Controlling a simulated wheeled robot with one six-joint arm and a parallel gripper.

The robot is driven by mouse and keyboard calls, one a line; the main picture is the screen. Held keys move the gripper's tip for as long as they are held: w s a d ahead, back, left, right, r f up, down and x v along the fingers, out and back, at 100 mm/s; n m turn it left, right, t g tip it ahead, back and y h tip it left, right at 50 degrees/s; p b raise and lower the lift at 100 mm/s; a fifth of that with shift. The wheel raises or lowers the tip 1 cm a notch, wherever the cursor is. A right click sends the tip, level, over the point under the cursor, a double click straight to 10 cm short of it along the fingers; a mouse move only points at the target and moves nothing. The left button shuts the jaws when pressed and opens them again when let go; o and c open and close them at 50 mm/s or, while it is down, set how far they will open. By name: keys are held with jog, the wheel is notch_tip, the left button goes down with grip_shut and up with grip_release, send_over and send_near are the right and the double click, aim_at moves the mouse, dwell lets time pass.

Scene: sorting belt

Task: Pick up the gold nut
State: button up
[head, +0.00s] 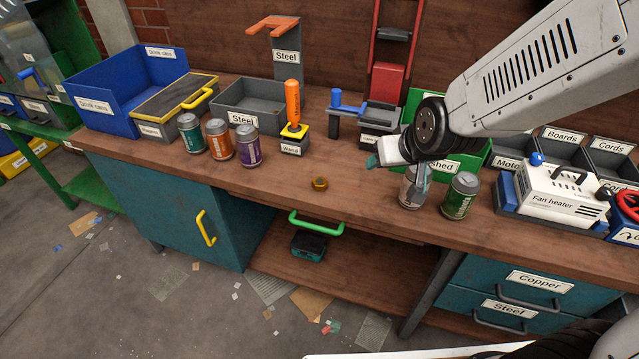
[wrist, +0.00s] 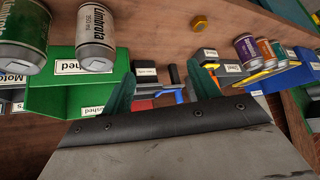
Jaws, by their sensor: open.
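The gold nut (head: 320,184) lies on the wooden bench top near its front edge, left of my gripper in the head view. It also shows in the wrist view (wrist: 199,22) near the top. My gripper (head: 390,158) is above the bench at the right, apart from the nut and close to a white can. In the wrist view its two teal fingers (wrist: 161,88) stand wide apart with nothing held between them.
A white can (head: 412,188) and a green can (head: 460,196) stand right of the nut. Three cans stand at the left, the purple one (head: 246,146) nearest. The Wand holder (head: 294,140) is behind the nut. The bench around the nut is clear.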

jog(key=w+a+f+n+t+y, duration=0.1)
jog(key=w+a+f+t, duration=0.25)
jog(key=a+f, duration=0.4)
jog(key=t+y, duration=0.1)
jog(key=t, duration=0.1)
send_near(321, 183)
jog(key=shift+w+f+n, duration=0.35)
jog(key=shift+w+n, duration=0.05)
jog(key=shift+w, duration=0.3)
jog(key=x, duration=0.7)
jog(key=shift+w+a+f, duration=0.1)
jog(key=shift+w+a, duration=0.15)
jog(key=shift+a, duration=0.15)
jog(key=c, duration=1.1)
